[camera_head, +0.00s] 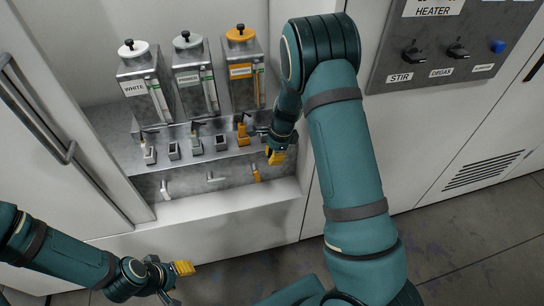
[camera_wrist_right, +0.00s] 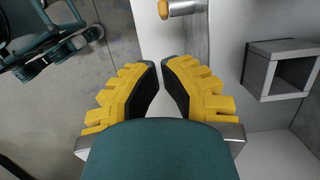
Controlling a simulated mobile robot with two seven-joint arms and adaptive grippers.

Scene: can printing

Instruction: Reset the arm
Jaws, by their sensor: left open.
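My right arm reaches down the middle of the head view, into the alcove. My right gripper (camera_head: 276,156) has yellow fingers and is at the alcove's right side, near the orange valve (camera_head: 243,132). In the right wrist view its two yellow fingers (camera_wrist_right: 160,78) come close together at the tips, with nothing visible between them. Whether they are shut I cannot tell. My left gripper (camera_head: 183,268) is at the lower left in front of the alcove, over the floor. It is open and apart from everything.
White (camera_head: 133,84), grey-green (camera_head: 188,76) and orange (camera_head: 243,70) lidded dispensers stand in the alcove. Several small valves and spouts sit below. A switch panel (camera_head: 445,60) is at the upper right. In the right wrist view, a metal square frame (camera_wrist_right: 285,72) stands right of the fingers.

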